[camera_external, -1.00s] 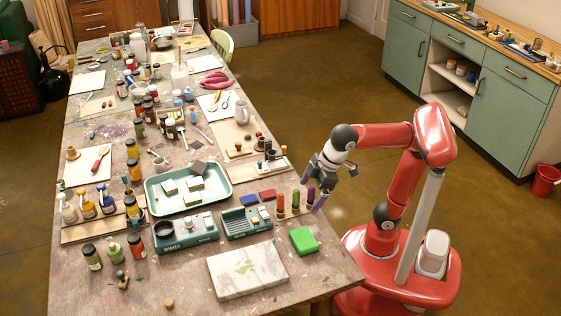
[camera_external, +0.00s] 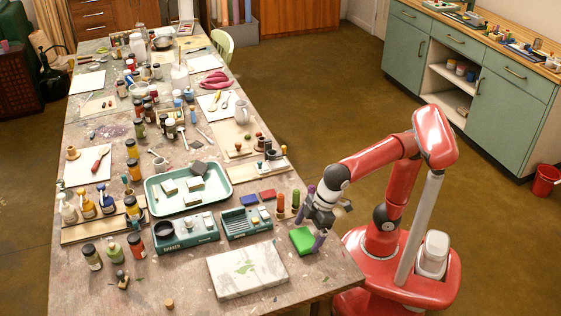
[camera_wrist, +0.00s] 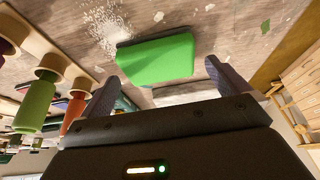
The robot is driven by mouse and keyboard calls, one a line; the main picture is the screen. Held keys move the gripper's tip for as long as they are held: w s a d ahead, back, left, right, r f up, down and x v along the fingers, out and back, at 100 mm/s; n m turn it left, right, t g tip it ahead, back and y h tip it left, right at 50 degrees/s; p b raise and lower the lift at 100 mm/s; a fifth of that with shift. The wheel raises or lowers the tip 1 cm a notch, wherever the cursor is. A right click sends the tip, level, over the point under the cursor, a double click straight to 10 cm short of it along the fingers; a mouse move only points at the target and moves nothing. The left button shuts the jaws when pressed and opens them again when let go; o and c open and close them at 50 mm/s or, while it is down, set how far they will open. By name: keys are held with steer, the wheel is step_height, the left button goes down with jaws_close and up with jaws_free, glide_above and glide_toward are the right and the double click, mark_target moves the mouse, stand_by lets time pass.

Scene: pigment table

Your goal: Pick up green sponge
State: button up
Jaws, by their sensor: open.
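The green sponge (camera_external: 301,240) lies on the table near its right front edge. In the wrist view the green sponge (camera_wrist: 156,60) is just beyond the fingertips, roughly centred between them. My gripper (camera_external: 312,222) is beside and partly above the sponge, with its two purple-grey fingers apart. In the wrist view my gripper (camera_wrist: 160,80) is open and empty. Part of the sponge's right side is hidden by a finger in the external view. I cannot tell whether a finger touches it.
A rack of colored pegs (camera_wrist: 35,105) stands close to the left finger in the wrist view. A white paint-marked block (camera_external: 247,270) lies left of the sponge. Teal trays (camera_external: 247,222) are behind it. The bare table front (camera_external: 320,278) is clear.

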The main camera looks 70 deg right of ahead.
mark_target(304, 237)
steer(key=shift+x, duration=1.55)
steer(key=shift+d, duration=0.1)
steer(key=shift+c, duration=0.4)
steer(key=c, duration=0.7)
